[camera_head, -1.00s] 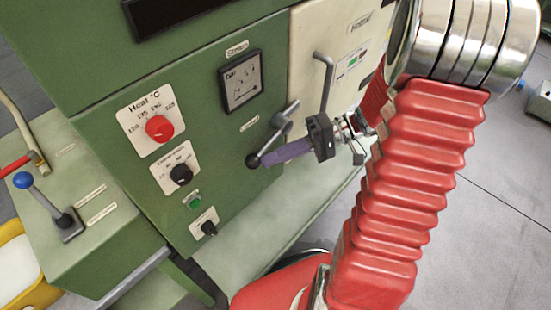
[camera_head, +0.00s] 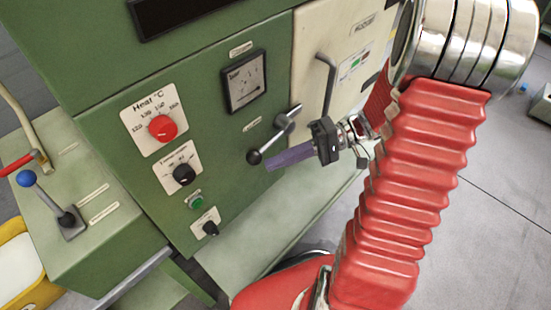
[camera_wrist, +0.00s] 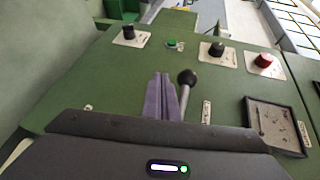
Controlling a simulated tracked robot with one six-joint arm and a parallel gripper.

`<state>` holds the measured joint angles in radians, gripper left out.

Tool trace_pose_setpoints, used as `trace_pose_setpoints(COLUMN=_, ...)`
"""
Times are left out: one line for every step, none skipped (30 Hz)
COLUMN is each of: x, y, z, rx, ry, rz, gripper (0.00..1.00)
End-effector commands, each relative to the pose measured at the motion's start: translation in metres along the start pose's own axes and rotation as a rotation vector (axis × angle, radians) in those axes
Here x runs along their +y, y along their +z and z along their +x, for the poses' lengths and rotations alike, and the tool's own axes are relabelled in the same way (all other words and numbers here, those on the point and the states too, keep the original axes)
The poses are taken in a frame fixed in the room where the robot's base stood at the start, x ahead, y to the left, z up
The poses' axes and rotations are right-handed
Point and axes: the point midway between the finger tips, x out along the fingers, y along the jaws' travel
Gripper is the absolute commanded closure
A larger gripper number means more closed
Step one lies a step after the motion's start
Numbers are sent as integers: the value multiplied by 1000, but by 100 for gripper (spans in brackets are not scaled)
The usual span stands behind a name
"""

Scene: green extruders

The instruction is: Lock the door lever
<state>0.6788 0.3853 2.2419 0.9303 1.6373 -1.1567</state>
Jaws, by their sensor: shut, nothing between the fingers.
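The door lever (camera_head: 276,137) is a grey metal lever on the green machine front, by the edge of the cream door (camera_head: 312,62). It slants down-left to a black ball knob (camera_head: 254,157). My gripper (camera_head: 268,166) has purple fingers, which lie just below and right of the knob, pointing left. In the wrist view the fingers (camera_wrist: 160,80) are together and empty, with the knob (camera_wrist: 187,77) just right of their tips. A small gap seems to separate fingers and knob; contact is unclear. Part of the lever shaft shows below the knob there.
A red heat dial (camera_head: 161,126), a black dial (camera_head: 183,174), a green button (camera_head: 196,202) and a gauge (camera_head: 244,83) sit left of the lever. The door's bent handle (camera_head: 326,82) stands out above my gripper. Open floor lies at the right.

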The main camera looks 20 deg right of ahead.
Motion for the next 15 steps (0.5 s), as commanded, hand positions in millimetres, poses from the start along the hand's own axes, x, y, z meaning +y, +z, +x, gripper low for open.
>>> trace_pose_setpoints(x=5, y=-1, z=-3, rx=3, ry=0, rz=1, gripper=100)
trace_pose_setpoints(x=9, y=-1, z=-5, rx=4, ry=0, rz=0, gripper=100)
trace_pose_setpoints(x=13, y=-1, z=-7, rx=4, ry=0, rz=0, gripper=100)
trace_pose_setpoints(x=16, y=-1, z=-9, rx=4, ry=0, rz=0, gripper=100)
trace_pose_setpoints(x=20, y=-1, z=-10, rx=4, ry=0, rz=0, gripper=100)
trace_pose_setpoints(x=24, y=-1, z=-12, rx=4, ry=0, rz=0, gripper=100)
trace_pose_setpoints(x=26, y=-2, z=-18, rx=6, ry=2, rz=-3, gripper=100)
trace_pose_setpoints(x=26, y=-3, z=-24, rx=8, ry=2, rz=-4, gripper=100)
trace_pose_setpoints(x=28, y=-2, z=-31, rx=6, ry=2, rz=-4, gripper=100)
trace_pose_setpoints(x=29, y=-3, z=-36, rx=7, ry=2, rz=-4, gripper=100)
trace_pose_setpoints(x=30, y=-3, z=-42, rx=8, ry=2, rz=-3, gripper=100)
trace_pose_setpoints(x=32, y=-3, z=-48, rx=6, ry=2, rz=-4, gripper=100)
trace_pose_setpoints(x=33, y=-3, z=-54, rx=6, ry=2, rz=-4, gripper=100)
trace_pose_setpoints(x=34, y=-3, z=-59, rx=6, ry=2, rz=-4, gripper=100)
trace_pose_setpoints(x=36, y=-3, z=-66, rx=7, ry=3, rz=-4, gripper=100)
